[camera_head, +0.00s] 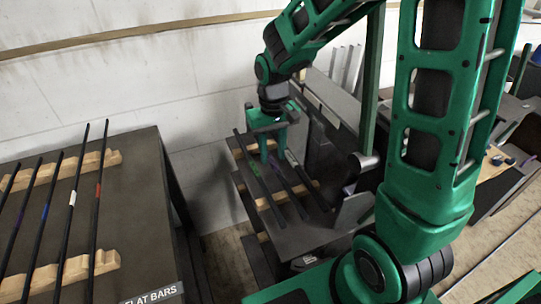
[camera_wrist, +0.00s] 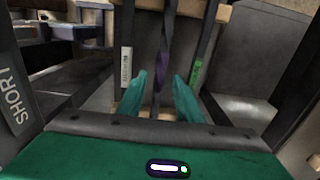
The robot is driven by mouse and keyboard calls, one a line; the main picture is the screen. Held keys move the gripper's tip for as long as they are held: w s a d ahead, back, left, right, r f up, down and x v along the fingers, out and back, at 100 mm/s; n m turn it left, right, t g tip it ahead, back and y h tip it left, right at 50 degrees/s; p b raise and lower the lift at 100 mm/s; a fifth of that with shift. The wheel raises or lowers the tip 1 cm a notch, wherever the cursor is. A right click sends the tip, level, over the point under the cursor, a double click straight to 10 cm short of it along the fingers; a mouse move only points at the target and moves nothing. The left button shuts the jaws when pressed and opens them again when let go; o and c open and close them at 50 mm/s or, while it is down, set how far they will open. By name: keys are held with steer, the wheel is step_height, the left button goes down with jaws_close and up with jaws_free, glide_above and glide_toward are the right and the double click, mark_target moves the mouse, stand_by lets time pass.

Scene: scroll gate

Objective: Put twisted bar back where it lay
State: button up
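The twisted bar (camera_wrist: 163,45) is dark with a purplish tint. In the wrist view it runs lengthwise between my two fingers, with a gap on each side. My gripper (camera_wrist: 160,82) is open and not closed on it. In the head view my gripper (camera_head: 273,152) points down over a small dark table, and the middle bar (camera_head: 289,183) lies under it across wooden notched rests (camera_head: 268,203). The bar's part between the fingers is partly hidden by them in the head view.
A bar with a green tag (camera_head: 252,168) and one with a white tag (camera_head: 292,158) lie close on either side. A table labelled FLAT BARS (camera_head: 150,294) at left holds several bars on wooden rests. A wall stands behind; grey racks (camera_head: 345,70) stand close at right.

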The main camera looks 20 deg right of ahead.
step_height(320, 180, up, 9)
steer(key=shift+r, duration=0.15)
stand_by(0.6)
